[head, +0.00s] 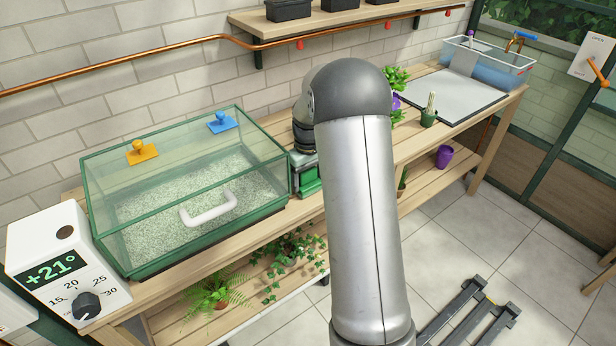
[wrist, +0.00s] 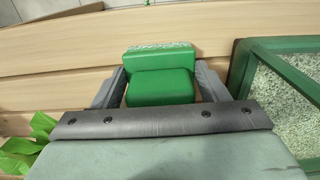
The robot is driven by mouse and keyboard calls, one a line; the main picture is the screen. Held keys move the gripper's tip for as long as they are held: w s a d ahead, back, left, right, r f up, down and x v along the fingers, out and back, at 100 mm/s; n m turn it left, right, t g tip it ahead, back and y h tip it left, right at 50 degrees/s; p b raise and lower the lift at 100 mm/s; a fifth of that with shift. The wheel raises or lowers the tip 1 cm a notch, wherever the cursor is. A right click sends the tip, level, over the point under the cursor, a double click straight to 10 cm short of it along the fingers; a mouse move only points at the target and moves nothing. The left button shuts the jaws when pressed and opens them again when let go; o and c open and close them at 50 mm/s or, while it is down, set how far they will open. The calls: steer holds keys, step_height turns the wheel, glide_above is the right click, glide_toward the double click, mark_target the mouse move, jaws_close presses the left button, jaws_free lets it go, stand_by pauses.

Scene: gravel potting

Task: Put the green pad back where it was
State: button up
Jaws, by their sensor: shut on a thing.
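The green pad (wrist: 158,60) is a thick green block between the two fingers of my gripper (wrist: 163,84) in the wrist view. A speckled strip shows along its far top edge. In the head view the green pad (head: 309,182) shows partly, just right of the glass case (head: 285,185) and over the wooden bench. My gripper (head: 304,160) is above it there, partly hidden by my arm. I cannot tell whether the pad touches the bench.
An orange pad (head: 142,153) and a blue pad (head: 222,122), each with a knob, show at the glass case's back. The case holds pale gravel and has a white handle (head: 208,208). Potted plants (head: 396,80) stand right of my arm. A grey tray (head: 450,95) lies farther right.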

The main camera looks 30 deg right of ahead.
steer(key=shift+f, duration=0.1)
steer(key=o, duration=1)
step_height(320, 180, up, 12)
steer(key=shift+r, duration=0.15)
